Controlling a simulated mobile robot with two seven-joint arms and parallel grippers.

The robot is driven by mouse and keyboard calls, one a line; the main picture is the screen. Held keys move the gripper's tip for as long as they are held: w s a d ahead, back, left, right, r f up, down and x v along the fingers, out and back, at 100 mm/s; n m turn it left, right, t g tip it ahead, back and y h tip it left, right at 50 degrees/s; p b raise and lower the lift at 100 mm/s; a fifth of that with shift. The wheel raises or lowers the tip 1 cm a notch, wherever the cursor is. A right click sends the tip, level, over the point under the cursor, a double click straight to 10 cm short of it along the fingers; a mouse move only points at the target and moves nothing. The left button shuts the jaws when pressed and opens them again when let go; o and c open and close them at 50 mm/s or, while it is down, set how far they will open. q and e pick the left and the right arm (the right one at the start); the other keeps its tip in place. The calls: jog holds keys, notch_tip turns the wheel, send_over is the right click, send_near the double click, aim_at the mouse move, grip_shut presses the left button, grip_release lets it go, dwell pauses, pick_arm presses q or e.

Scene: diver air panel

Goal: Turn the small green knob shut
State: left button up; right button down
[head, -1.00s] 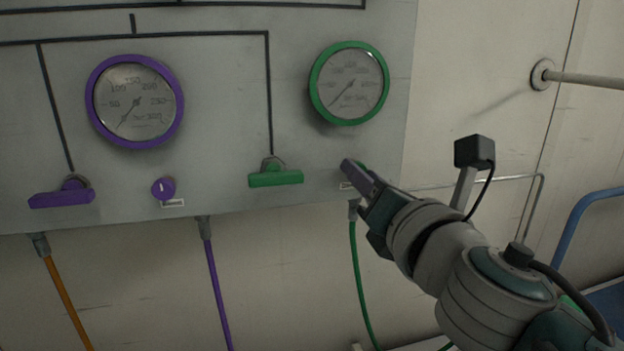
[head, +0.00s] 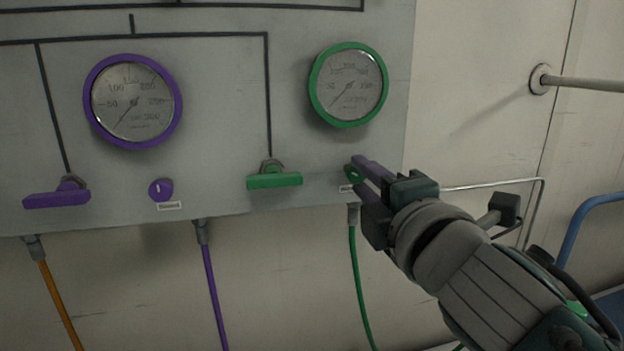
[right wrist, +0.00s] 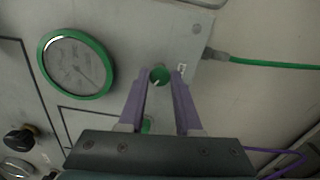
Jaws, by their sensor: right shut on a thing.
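The small green knob (head: 351,172) is on the lower right of the grey panel, below the green-rimmed gauge (head: 349,84). In the head view my right gripper's fingers partly cover it. In the right wrist view the knob (right wrist: 159,76) shows a pale pointer line and sits between the two purple fingertips. My right gripper (head: 361,178) is shut on the knob, one finger on each side. The right gripper also shows in the wrist view (right wrist: 161,82). My left gripper is not in view.
A green lever handle (head: 275,181) is left of the knob. A purple knob (head: 161,189), a purple lever (head: 57,196) and a purple-rimmed gauge (head: 133,102) are farther left. A green hose (head: 358,285) hangs below. A blue rail (head: 582,225) stands at right.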

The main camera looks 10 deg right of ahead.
jog(key=m, duration=0.3)
jog(key=shift+m, duration=0.4)
jog(key=m, duration=0.2)
jog(key=shift+m, duration=0.3)
jog(key=m+p, duration=0.1)
jog(key=m, duration=0.5)
jog(key=shift+p, duration=0.35)
jog(key=c, duration=0.6)
grip_release()
jog(key=shift+s, duration=0.15)
jog(key=s, duration=0.9)
jog(key=shift+s+p, duration=0.3)
jog(key=shift+s, duration=0.05)
